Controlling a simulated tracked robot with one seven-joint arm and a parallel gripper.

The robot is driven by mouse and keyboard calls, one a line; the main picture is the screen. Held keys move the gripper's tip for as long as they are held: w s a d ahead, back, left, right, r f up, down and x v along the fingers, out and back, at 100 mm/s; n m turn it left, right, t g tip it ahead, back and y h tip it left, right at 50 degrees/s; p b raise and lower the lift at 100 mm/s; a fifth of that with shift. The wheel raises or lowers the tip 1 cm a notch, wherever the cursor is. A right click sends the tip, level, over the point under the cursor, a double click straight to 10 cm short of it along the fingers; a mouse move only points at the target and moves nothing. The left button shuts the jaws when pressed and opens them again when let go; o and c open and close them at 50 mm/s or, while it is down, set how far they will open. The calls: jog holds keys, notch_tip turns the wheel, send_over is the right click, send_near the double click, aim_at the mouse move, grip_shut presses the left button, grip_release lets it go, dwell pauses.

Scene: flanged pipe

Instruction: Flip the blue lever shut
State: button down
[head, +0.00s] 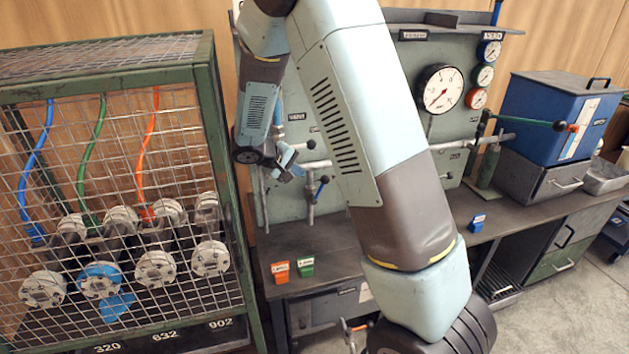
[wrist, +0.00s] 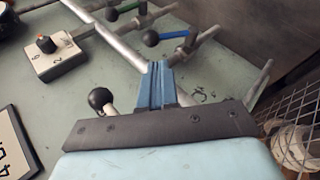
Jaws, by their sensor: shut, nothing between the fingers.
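The blue lever (wrist: 173,36) has a black ball end and sits on a branch of the metal pipework in the wrist view. In the head view the blue lever (head: 321,187) shows low on the panel, right of my gripper. My gripper (head: 291,165) is shut and empty, close to the pipes. In the wrist view my gripper's blue fingers (wrist: 157,72) are together, just below the blue lever, apparently apart from it. The exact gap is hard to judge. A green lever (wrist: 129,6) with a black ball lies beyond it.
Another black ball knob (wrist: 99,98) is just left of my fingers. A knob box (wrist: 54,56) is on the panel. A wire cage (head: 110,180) stands left. Small orange (head: 280,271) and green (head: 306,266) blocks sit on the bench below.

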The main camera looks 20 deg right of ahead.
dwell(0.4)
send_near(322, 184)
jog(key=x, duration=0.5)
jog(key=shift+d, duration=0.2)
dwell(0.5)
